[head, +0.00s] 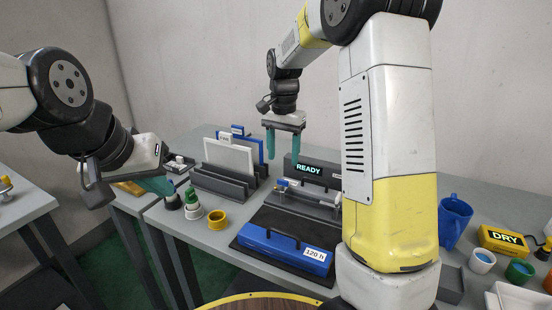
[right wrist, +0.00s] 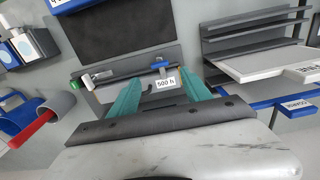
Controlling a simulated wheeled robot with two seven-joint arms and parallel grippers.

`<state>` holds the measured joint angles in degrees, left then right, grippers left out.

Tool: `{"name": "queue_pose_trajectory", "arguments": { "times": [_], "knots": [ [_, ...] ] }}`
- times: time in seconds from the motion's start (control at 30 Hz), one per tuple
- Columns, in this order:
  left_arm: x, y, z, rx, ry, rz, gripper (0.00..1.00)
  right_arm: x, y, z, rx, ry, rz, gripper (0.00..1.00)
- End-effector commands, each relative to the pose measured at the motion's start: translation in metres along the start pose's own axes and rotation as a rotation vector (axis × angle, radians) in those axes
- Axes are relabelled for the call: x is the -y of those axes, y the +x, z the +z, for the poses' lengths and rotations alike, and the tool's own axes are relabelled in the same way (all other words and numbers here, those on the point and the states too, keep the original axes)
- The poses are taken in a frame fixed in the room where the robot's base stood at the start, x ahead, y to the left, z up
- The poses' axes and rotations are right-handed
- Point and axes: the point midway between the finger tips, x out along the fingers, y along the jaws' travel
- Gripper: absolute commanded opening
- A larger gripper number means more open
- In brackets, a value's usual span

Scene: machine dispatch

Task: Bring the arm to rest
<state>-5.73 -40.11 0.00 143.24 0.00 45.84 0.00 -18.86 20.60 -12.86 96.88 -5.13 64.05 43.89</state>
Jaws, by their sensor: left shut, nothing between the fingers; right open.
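My right gripper (head: 283,148) hangs from the raised right arm, teal fingers down and apart, empty, above the table between the panel rack and the READY machine (head: 322,172). In the right wrist view its fingers (right wrist: 160,90) frame a "500 h" label (right wrist: 166,83) on a grey fixture below; I see no contact. My left gripper (head: 160,186) is at the table's left edge, its teal fingers shut with nothing held, close to the green and white small pieces. The right arm's upright links hide part of the table's middle.
A grey rack (head: 230,187) holds upright panels. A blue "120 h" case (head: 284,249) lies on a dark mat. A yellow ring (head: 217,219) is at the left. A blue mug (head: 453,220), a DRY box (head: 505,240) and several cups stand at the right.

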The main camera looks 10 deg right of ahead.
Motion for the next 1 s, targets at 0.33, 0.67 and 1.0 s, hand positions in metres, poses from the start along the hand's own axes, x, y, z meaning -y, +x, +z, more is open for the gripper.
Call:
{"name": "queue_pose_trajectory", "arguments": {
  "times": [0.33,0.67,1.0],
  "knots": [
    [0.0,0.0,0.0,0.0,0.0,0.0,0.0,-0.003,-0.004,0.002,-0.002,-0.006,-0.009,0.56],
    [0.0,0.0,0.0,0.0,0.0,0.0,0.0,-0.052,-0.056,0.045,-0.071,-0.174,-0.167,0.56],
    [0.0,0.0,0.0,0.0,0.0,0.0,0.0,-0.113,-0.09,0.116,-0.24,-0.411,-0.306,0.56]
  ]
}}
